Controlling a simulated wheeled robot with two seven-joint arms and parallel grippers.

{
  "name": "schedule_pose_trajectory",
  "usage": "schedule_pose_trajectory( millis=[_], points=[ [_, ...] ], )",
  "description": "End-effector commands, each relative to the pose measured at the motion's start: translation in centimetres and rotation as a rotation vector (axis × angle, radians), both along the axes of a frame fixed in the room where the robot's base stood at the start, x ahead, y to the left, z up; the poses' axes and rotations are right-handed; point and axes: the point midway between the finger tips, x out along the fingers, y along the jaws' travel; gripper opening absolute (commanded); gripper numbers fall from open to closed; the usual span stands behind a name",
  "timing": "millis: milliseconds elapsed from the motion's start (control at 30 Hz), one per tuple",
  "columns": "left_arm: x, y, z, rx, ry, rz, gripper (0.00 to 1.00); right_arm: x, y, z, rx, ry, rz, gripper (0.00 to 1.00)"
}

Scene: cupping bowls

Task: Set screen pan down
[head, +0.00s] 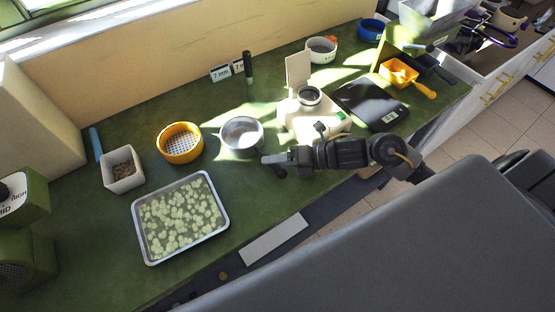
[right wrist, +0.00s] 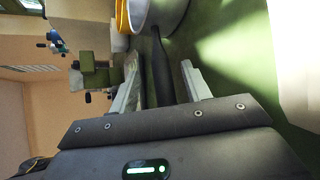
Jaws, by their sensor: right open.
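A round metal pan (head: 241,134) with a dark handle (head: 279,171) rests on the green counter, left of the white device. Whether its bottom is a screen is too small to tell. The pan's rim also shows at the top of the right wrist view (right wrist: 168,14). My right gripper (head: 268,160) is at the handle. In the right wrist view the dark handle (right wrist: 161,75) lies between the two spread fingers, with gaps on both sides. A yellow round sieve (head: 181,144) with a perforated bottom stands left of the pan. My left gripper is out of view.
A metal tray (head: 137,222) of pale green pieces lies at the front. A white tub (head: 108,180) stands at left. A white device (head: 292,109), a black flat panel (head: 368,103) and an orange scoop (head: 398,71) are at right.

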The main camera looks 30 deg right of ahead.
Motion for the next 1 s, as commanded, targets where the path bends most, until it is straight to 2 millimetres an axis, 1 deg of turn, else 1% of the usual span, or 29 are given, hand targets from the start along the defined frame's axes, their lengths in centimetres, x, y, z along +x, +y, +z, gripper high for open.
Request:
schedule_pose_trajectory(
  millis=[33, 267, 433, 567, 1000],
  points=[
    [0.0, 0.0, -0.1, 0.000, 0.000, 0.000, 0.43, -0.2, -0.1, -0.6, -0.010, 0.013, 0.000, 0.57],
    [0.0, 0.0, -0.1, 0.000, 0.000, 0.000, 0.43, -0.3, -0.2, -0.6, -0.010, 0.015, 0.000, 0.56],
    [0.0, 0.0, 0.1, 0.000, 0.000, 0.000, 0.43, -0.7, -0.9, -0.4, -0.012, 0.016, 0.000, 0.58],
    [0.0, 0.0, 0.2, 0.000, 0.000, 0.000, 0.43, -1.1, -1.4, -0.1, -0.012, 0.016, 0.000, 0.62],
    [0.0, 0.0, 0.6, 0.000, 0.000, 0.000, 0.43, -2.2, -3.1, 1.2, -0.005, 0.009, -0.001, 0.62]
  ],
)
